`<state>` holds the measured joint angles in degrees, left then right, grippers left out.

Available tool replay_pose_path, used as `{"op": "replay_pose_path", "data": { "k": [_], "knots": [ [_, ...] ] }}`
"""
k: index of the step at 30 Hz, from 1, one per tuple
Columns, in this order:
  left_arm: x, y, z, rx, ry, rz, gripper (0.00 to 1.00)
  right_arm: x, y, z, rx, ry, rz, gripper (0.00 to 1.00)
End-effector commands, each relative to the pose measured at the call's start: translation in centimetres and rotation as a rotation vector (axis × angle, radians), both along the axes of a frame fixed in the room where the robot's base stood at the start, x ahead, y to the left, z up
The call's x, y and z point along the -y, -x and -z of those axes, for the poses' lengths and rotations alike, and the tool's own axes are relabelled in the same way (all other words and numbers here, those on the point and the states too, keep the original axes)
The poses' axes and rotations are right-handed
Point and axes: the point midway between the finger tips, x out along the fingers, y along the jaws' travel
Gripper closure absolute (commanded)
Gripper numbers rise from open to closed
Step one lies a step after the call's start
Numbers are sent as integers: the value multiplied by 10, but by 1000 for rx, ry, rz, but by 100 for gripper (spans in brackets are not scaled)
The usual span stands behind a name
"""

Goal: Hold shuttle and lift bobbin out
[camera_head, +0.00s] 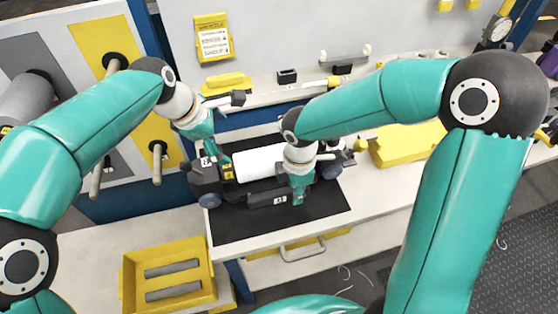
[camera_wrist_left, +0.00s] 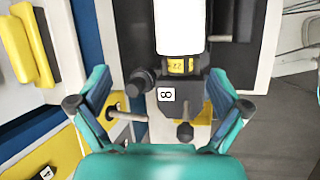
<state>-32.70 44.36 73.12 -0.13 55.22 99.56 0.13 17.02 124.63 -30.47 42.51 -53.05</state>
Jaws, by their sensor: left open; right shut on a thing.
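The shuttle (camera_head: 268,199) is a dark frame with wheels lying on a black mat (camera_head: 232,228) on the bench. The white bobbin (camera_head: 259,162) sits in the shuttle, and its end also shows in the left wrist view (camera_wrist_left: 180,28). My right gripper (camera_head: 299,196) is shut on the shuttle near its right end, and its fingers hide part of the frame. My left gripper (camera_head: 215,158) is open above the shuttle's left end. In the left wrist view its spread fingers (camera_wrist_left: 160,106) stand either side of the shuttle's end block, marked 8 (camera_wrist_left: 166,95).
A yellow tray with grey rods (camera_head: 213,284) stands at the front left. A board with pegs (camera_head: 157,165) stands on the left. A yellow block (camera_head: 408,144) lies on the bench at the right. Small tools lie along the back ledge.

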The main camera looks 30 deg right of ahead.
Motion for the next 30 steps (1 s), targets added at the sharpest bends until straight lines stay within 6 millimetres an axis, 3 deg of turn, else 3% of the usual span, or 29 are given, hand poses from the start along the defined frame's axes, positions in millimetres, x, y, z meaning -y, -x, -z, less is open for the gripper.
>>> {"op": "replay_pose_path", "data": {
  "k": [3,8,16,30],
  "knots": [
    [13,15,5,-47,31,-127,0,-1,2,4,-9,-1,-1,100],
    [26,40,4,-52,27,-105,0,-1,2,4,-9,-1,-1,100],
    [36,41,13,-45,29,-93,0,-1,2,4,-9,-1,-1,100],
    [64,34,74,-46,28,-92,0,0,2,3,-8,-1,-1,100]
  ]
}}
